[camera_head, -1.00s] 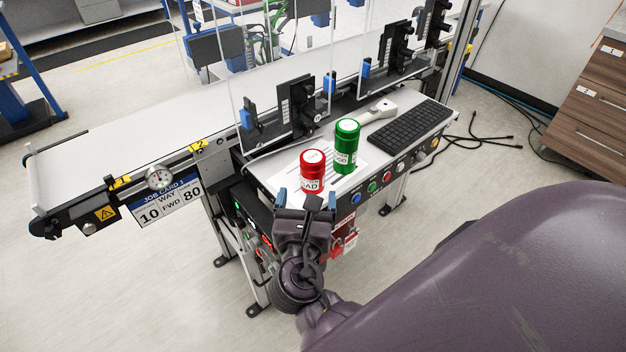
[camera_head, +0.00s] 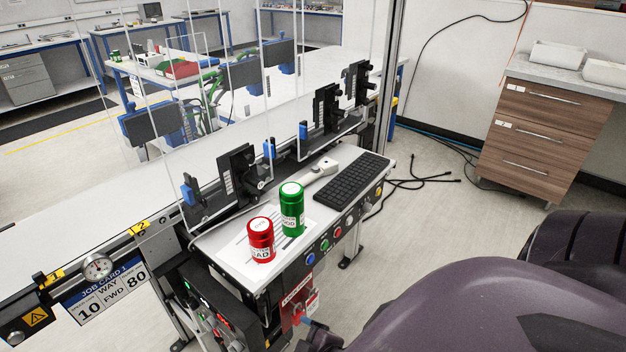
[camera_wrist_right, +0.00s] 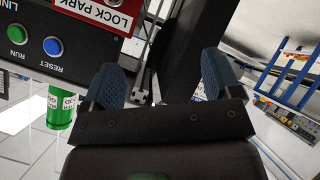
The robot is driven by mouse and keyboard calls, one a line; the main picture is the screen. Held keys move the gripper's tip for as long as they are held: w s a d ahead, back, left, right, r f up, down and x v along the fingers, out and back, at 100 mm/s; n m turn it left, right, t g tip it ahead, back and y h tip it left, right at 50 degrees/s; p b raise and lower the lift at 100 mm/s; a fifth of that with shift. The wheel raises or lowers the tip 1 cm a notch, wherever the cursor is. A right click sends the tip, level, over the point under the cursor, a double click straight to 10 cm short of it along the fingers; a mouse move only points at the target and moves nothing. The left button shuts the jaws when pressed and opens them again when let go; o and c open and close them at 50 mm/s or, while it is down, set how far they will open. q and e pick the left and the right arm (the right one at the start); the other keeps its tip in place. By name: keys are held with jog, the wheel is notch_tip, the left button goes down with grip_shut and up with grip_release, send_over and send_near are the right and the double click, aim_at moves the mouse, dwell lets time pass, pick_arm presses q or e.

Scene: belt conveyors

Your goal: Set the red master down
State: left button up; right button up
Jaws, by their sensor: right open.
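My left gripper is out of view.
A keyboard (camera_head: 350,181) and a pale handheld scanner (camera_head: 318,174) lie on the shelf behind the masters. Buttons line the shelf's front, with a red lock sign (camera_head: 297,300) below. Clear panels and black sensor mounts (camera_head: 242,172) stand along the conveyor.

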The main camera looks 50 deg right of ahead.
jog(key=m, duration=0.1)
jog(key=s+d+f+m, duration=0.1)
jog(key=m, duration=0.1)
jog(key=s+m+y, duration=0.1)
jog(key=m, duration=0.1)
jog(key=shift+s+d+f, duration=0.1)
jog(key=shift+d+f, duration=0.05)
jog(key=shift+f, duration=0.1)
